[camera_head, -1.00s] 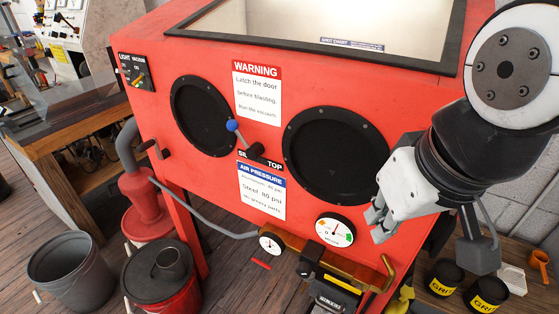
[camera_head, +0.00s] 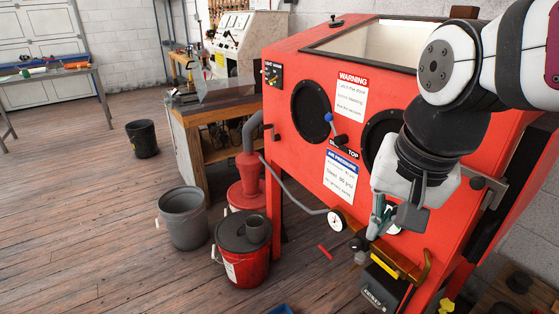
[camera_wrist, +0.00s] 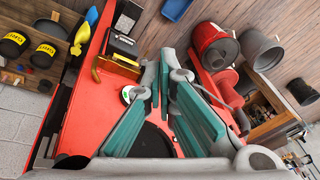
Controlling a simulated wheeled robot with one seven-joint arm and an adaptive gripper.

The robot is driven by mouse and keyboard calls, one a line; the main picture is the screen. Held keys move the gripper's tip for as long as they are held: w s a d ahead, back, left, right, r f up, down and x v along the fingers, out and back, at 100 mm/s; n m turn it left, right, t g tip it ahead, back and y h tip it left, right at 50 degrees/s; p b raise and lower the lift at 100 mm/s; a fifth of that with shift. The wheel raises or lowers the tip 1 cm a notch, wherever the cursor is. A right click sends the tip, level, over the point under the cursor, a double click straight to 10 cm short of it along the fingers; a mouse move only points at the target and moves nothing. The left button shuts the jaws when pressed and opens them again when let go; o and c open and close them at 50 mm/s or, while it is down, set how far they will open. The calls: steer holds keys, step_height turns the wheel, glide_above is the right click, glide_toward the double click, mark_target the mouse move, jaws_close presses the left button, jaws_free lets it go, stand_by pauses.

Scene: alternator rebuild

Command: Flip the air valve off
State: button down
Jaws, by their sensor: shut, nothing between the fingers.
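The red blast cabinet (camera_head: 300,165) carries an air pressure label (camera_head: 341,176), with a small dial gauge (camera_head: 336,220) below it. A short red handle (camera_head: 325,252) shows beside the brass pipe (camera_head: 425,268); it looks like a valve lever, but I cannot tell its setting. A lever with a blue knob (camera_head: 329,117) stands between the round arm holes. My gripper (camera_head: 374,234) is shut and empty, low in front of the cabinet's right side, near the brass pipe. It hides most of a second gauge (camera_head: 395,230). The wrist view shows its closed fingertips (camera_wrist: 166,62) near the brass pipe (camera_wrist: 118,65).
A red-and-black bucket (camera_head: 243,262), a grey bucket (camera_head: 183,220) and a red cyclone (camera_head: 247,183) stand left of the cabinet. A grey hose (camera_head: 293,197) runs across below the label. The wooden floor at the left is open, with a black bin (camera_head: 142,139) farther back.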

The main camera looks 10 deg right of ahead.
steer(key=w+d+f+m, duration=0.2)
steer(key=w+d+m, duration=0.1)
steer(key=w+m, duration=0.25)
steer(key=m+g, duration=0.3)
steer(key=m, duration=1.6)
glide_above(381, 251)
steer(key=s+a, duration=0.2)
step_height(381, 251, down, 14)
steer(key=shift+f+b, duration=0.25)
steer(key=shift+b, duration=0.1)
steer(key=shift+d, duration=0.1)
step_height(381, 251, down, 14)
